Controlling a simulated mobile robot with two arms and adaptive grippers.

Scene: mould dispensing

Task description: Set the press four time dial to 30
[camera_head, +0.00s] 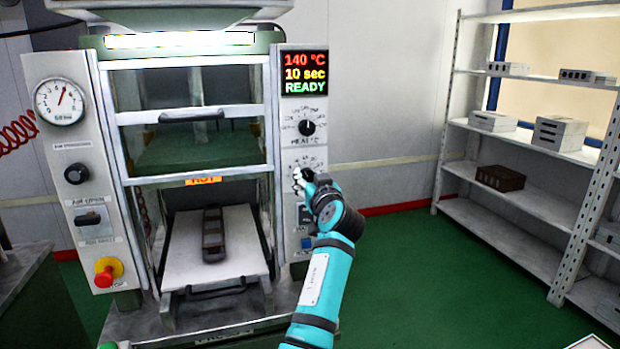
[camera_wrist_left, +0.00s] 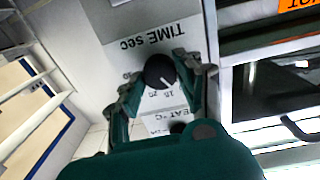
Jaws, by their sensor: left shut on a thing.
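The press's time dial (camera_wrist_left: 160,70) is a round black knob with a white pointer line, on a white panel. The wrist view shows it upside down, under the label TIME sec. My left gripper (camera_head: 303,181) reaches the press's right-hand panel below the heat dial (camera_head: 307,127). Its two fingers sit on either side of the time dial and are shut on it. In the head view the gripper and arm hide the knob. The press display (camera_head: 304,74) reads 140 °C, 10 sec, READY. My right gripper is not in view.
The press (camera_head: 190,180) stands open, with a dark mould (camera_head: 213,235) on its white plate. A red emergency button (camera_head: 104,277) is at its lower left. A HOT label (camera_head: 203,181) marks the opening. Shelves (camera_head: 500,235) stand at the right; the green floor between is clear.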

